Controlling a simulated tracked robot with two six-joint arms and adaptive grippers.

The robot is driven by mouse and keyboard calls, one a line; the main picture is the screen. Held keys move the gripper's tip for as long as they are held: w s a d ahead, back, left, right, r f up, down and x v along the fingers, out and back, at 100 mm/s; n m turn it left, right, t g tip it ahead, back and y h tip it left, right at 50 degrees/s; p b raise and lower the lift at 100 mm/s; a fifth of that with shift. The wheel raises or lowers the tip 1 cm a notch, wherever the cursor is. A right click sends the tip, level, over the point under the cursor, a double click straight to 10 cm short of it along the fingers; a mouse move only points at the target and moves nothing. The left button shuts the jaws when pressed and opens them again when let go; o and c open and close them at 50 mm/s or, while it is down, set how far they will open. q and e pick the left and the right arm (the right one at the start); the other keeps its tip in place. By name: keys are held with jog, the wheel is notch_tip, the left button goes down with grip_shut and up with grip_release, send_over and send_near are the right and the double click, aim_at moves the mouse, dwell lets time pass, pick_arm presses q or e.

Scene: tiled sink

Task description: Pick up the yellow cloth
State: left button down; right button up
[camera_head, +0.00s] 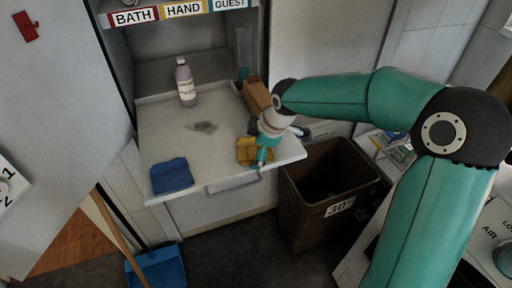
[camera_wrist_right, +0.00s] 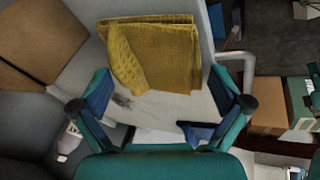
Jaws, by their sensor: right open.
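The yellow cloth (camera_head: 246,152) lies folded on the white pull-out shelf (camera_head: 180,145), near its front right edge. In the right wrist view the cloth (camera_wrist_right: 165,52) fills the upper middle, with a loose flap on its left. My right gripper (camera_head: 264,157) is at the cloth's right side in the head view and hides part of it. In the wrist view my right gripper (camera_wrist_right: 163,88) has its fingers wide apart with nothing between them, and the cloth is just beyond the fingertips. I cannot tell whether they touch it. My left gripper does not show.
A blue cloth (camera_head: 171,176) lies at the shelf's front left. A pale bottle (camera_head: 186,82) stands at the back, and a cardboard box (camera_head: 257,96) at the right. A grey stain (camera_head: 203,127) marks the middle. A brown bin (camera_head: 325,190) stands right of the shelf; a blue dustpan (camera_head: 160,268) is below.

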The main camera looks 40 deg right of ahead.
aim_at(256, 150)
jog(key=c, duration=0.4)
notch_tip(256, 150, up, 20)
jog(key=p, duration=0.2)
jog(key=shift+p, duration=0.4)
jog(key=shift+c, duration=0.2)
